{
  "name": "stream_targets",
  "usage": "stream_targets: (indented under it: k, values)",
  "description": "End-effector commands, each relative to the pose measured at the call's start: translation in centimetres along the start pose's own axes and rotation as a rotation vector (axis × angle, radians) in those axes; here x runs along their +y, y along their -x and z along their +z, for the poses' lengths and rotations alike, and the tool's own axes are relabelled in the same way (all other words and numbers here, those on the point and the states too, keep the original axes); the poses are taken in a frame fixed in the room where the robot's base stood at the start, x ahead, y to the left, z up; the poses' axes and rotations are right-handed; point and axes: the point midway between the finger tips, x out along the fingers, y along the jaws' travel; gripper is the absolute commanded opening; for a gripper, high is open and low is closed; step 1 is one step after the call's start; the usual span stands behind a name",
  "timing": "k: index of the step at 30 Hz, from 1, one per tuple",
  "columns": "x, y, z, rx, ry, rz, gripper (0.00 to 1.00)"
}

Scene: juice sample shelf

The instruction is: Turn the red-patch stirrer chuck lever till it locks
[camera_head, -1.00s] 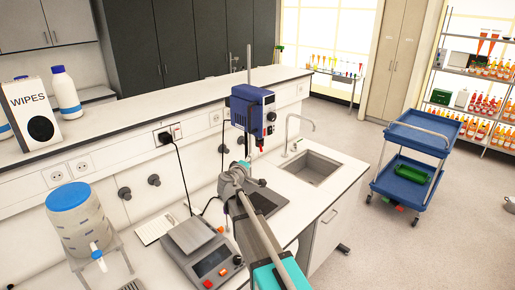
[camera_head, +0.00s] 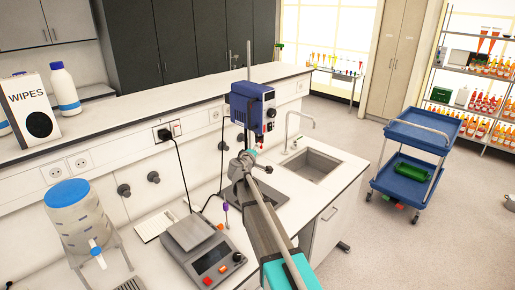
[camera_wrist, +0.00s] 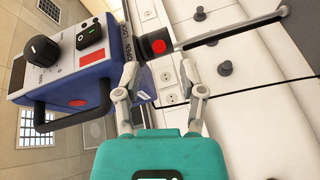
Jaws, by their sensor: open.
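The stirrer (camera_head: 252,107) is a blue and grey box on an upright rod above the bench. In the wrist view its blue housing (camera_wrist: 103,70) bears a red patch (camera_wrist: 69,81), a black knob and a switch. The chuck lever (camera_wrist: 156,46), black with a red end, sits beside the OPEN/LOCK lettering (camera_wrist: 123,34). My gripper (camera_wrist: 161,72) is open, its fingertips apart on either side just below the red end. I cannot tell whether they touch it. In the head view my gripper (camera_head: 246,160) is just under the stirrer.
A grey rod (camera_wrist: 232,31) runs right from the chuck in the wrist view. A scale (camera_head: 207,255), a blue-lidded container (camera_head: 85,220) and a sink (camera_head: 311,166) are on the bench. A blue cart (camera_head: 417,143) stands at right on open floor.

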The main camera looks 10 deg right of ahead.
Motion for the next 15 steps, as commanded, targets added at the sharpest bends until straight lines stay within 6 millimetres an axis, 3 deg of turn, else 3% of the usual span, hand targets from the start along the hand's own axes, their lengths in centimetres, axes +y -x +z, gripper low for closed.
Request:
stream_targets:
  k: [6, 15]
  values:
    - [-0.1, -3.5, -0.1, 0.0, 0.001, 0.0, 0.52]
    - [0.0, -5.7, -0.1, 0.001, 0.001, 0.0, 0.52]
